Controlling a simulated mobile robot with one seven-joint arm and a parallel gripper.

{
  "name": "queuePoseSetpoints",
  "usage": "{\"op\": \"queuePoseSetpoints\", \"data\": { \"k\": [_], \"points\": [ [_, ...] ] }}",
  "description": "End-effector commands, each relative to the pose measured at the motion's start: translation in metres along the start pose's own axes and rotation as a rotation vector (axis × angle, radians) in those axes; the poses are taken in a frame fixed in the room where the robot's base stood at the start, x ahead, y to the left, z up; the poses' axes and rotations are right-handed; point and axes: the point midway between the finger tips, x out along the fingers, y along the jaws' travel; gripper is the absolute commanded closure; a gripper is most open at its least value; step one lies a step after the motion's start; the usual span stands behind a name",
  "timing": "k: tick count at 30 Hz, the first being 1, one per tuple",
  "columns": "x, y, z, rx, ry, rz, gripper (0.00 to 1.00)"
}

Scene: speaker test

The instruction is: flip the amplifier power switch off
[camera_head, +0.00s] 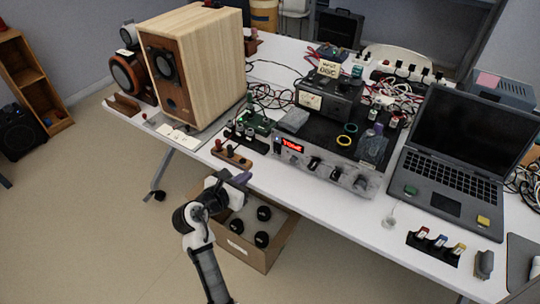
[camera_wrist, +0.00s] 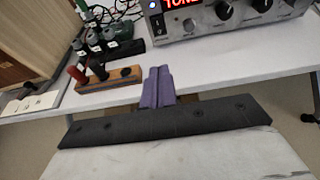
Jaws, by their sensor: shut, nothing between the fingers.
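The amplifier (camera_head: 322,171) sits at the table's front edge, with a silver front panel, a red lit display and several dark knobs. In the wrist view, part of its front panel (camera_wrist: 205,24) shows at the top right, with a small blue light and a round silver part at its left end. My gripper (camera_head: 240,178) is in front of the table edge, left of and apart from the amplifier. Its purple fingers (camera_wrist: 158,87) are together and empty in the wrist view.
A wooden block with red and black posts (camera_head: 231,155) lies left of the amplifier; a wooden speaker (camera_head: 215,60) stands behind it. A laptop (camera_head: 455,170) is at the right. A cardboard box (camera_head: 253,255) with black round items stands below the table edge. Cables clutter the back.

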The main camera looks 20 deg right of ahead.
Motion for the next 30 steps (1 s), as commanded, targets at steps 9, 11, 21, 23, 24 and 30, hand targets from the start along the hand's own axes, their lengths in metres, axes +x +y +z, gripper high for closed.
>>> {"op": "queuePoseSetpoints", "data": {
  "k": [9, 11, 21, 23, 24, 30],
  "points": [
    [0.036, -0.001, 0.002, 0.000, 0.000, -0.005, 1.00],
    [0.049, -0.001, 0.003, 0.000, 0.000, -0.004, 1.00],
    [0.116, -0.001, 0.008, 0.002, -0.001, -0.003, 1.00],
    [0.124, -0.001, 0.010, 0.002, 0.000, -0.002, 1.00],
    [0.128, -0.001, 0.011, 0.002, 0.000, -0.002, 1.00],
    [0.138, 0.000, 0.012, 0.001, 0.000, 0.000, 1.00]
  ]
}}
